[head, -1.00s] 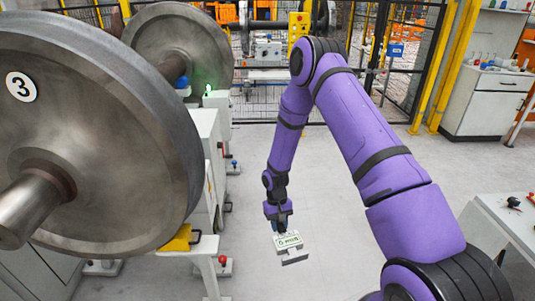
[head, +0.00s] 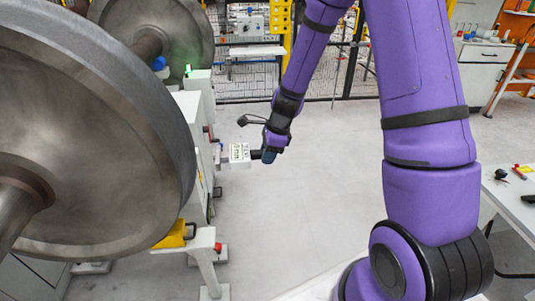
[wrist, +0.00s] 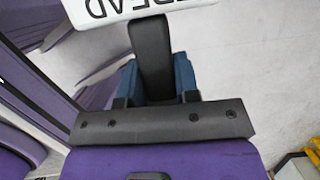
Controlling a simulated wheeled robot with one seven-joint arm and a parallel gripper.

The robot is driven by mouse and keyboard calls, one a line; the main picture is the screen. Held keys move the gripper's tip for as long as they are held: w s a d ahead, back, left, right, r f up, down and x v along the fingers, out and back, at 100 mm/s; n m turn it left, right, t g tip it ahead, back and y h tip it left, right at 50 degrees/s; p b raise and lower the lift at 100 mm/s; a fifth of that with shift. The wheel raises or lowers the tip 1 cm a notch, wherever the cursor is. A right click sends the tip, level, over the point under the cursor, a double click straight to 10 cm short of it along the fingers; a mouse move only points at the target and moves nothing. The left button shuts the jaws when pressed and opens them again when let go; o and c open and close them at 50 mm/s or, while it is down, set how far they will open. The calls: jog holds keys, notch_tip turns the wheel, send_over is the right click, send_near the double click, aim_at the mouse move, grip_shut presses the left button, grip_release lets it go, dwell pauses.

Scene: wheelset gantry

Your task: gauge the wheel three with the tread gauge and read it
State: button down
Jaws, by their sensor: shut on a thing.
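Wheel three (head: 100,85) is the large grey steel wheel filling the left of the head view; its number is out of the picture now. The tread gauge (head: 239,153) is a small pale block with a display, its writing too small to read. My gripper (head: 258,155) is shut on the gauge and holds it in the air, to the right of the wheel's rim and apart from it in the picture. In the wrist view, the blue fingers (wrist: 155,80) grip the gauge's dark handle (wrist: 151,50). The white gauge body (wrist: 150,8) shows upside-down lettering, partly cut off.
A second wheel (head: 160,35) stands behind. Pale machine cabinets (head: 190,125) and a yellow block (head: 175,236) on a white stand (head: 205,245) are close to the wheel. A table (head: 515,205) with small tools is at the right. The middle floor is clear.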

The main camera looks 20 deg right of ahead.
aim_at(236, 152)
dwell(0.3)
jog(key=shift+w+a, duration=0.3)
jog(key=shift+a, duration=0.55)
jog(key=shift+w+a, duration=0.25)
jog(key=shift+a, duration=0.6)
jog(key=shift+w+a, duration=0.3)
jog(key=shift+a, duration=0.55)
jog(key=shift+w+a, duration=0.25)
jog(key=shift+a, duration=0.45)
jog(key=shift+w+a, duration=0.2)
jog(key=shift+a, duration=0.55)
jog(key=shift+w+a, duration=0.25)
jog(key=shift+a, duration=0.45)
dwell(0.8)
jog(key=shift+s+d, duration=0.45)
jog(key=shift+d, duration=1)
jog(key=shift+s+d, duration=0.5)
jog(key=shift+d, duration=0.9)
jog(key=shift+s+d, duration=0.45)
jog(key=shift+d, duration=1)
